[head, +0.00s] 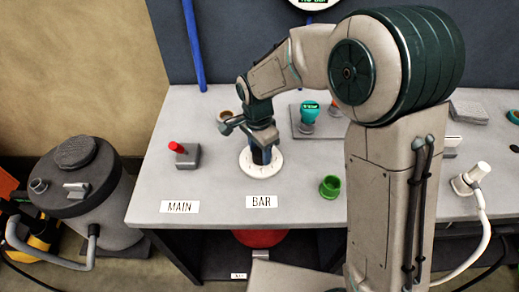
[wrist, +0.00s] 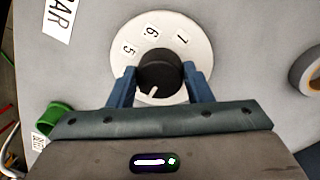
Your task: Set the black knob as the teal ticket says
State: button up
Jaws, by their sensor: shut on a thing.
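The black knob (wrist: 159,72) sits in the middle of a round white dial (wrist: 197,38) with the figures 5, 6 and 7 visible along its far side. A short white pointer mark on the knob faces the lower left of the wrist view, toward my gripper, away from those figures. My gripper (wrist: 160,82) is shut on the knob, one blue finger on each side. The near part of the dial is hidden by my gripper. In the head view the dial (head: 250,166) shows under my gripper (head: 262,152), and the knob is hidden. I cannot make out a teal ticket.
A green cup (head: 330,187) stands right of the dial. A teal-topped object (head: 309,110) stands behind. A tape roll (wrist: 306,73) lies nearby.

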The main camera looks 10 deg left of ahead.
jog(key=n+b, duration=0.2)
jog(key=n, duration=0.4)
jog(key=shift+t, duration=0.3)
jog(key=n, duration=0.4)
jog(key=shift+s+d+b, duration=0.1)
jog(key=shift+d+b, duration=0.05)
jog(key=shift+b, duration=0.15)
jog(key=n, duration=0.3)
jog(key=shift+n, duration=0.3)
jog(key=n, duration=0.6)
jog(key=shift+d+r+t, duration=0.1)
jog(key=shift+d+t, duration=0.05)
jog(key=shift+t, duration=0.15)
jog(key=n+p, duration=0.2)
jog(key=n, duration=0.4)
jog(key=shift+y, duration=0.3)
jog(key=shift+n, duration=0.4)
jog(key=o, duration=1)
